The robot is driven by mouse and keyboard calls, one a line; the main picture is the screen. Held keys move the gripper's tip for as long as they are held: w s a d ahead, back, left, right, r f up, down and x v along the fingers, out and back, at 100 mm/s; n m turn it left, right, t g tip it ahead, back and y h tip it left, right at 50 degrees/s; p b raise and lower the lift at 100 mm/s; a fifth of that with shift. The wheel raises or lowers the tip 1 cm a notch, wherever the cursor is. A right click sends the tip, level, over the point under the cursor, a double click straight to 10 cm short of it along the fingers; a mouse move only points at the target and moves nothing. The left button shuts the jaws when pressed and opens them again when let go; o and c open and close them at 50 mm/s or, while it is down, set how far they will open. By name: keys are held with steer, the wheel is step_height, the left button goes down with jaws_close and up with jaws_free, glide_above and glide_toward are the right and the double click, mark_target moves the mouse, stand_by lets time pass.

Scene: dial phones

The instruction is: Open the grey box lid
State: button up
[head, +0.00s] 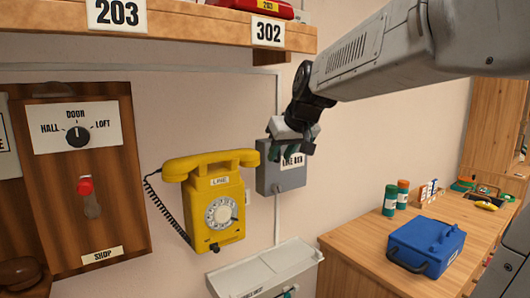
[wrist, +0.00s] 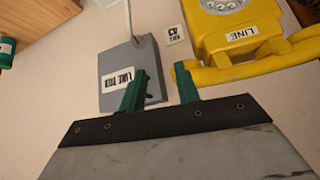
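The grey line box (head: 282,181) is on the wall right of the yellow phone, with a white label reading LINE BOX on its front. Its lid looks closed. The box also shows, turned upside down, in the wrist view (wrist: 143,55). My gripper (head: 291,152) is in front of the box's upper part in the head view and hides some of it. In the wrist view its two green fingers (wrist: 163,70) are apart with nothing between them. One finger overlaps the box's edge in the picture and the other overlaps the phone's handset. I cannot tell whether either touches.
The yellow dial phone (head: 215,203) hangs close left of the box. A shelf (head: 180,28) runs above. A white tray (head: 265,268) is below. At right, a wooden desk (head: 350,262) holds a blue case (head: 427,245) and small bottles. A cable runs from the box.

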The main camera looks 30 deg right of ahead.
steer(key=w+d+r+t+h, duration=0.1)
steer(key=w+d+r, duration=0.1)
steer(key=w+d, duration=0.35)
steer(key=x, duration=0.6)
steer(key=shift+a+f, duration=0.1)
steer(key=shift+f, duration=0.1)
jaws_close()
